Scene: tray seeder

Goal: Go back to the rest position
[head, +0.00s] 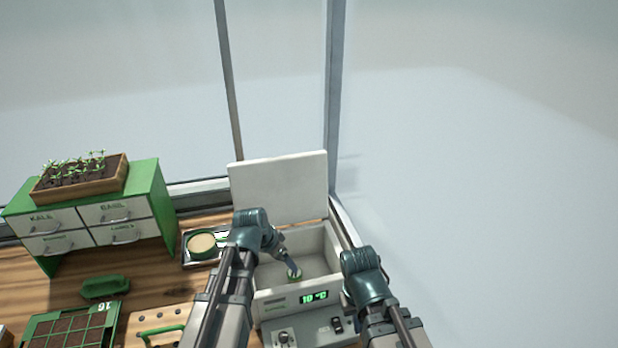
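My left arm (250,230) comes up from the bottom, bends, and reaches down over the open white cold box (322,243). Its narrow end is inside the box outline, next to a small green and white item (294,276). I cannot tell whether it touches or holds that item; the fingertips are too small to read. My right arm (366,280) is bent at the box's front right corner. Its fingers are mostly hidden or too dark to read. The box lid (279,184) stands open, and the display (314,298) reads 10 °C in green.
A green cabinet (154,190) with labelled drawers carries a wooden seedling planter (122,176). A metal tray with a round green-rimmed dish (203,245) lies left of the box.

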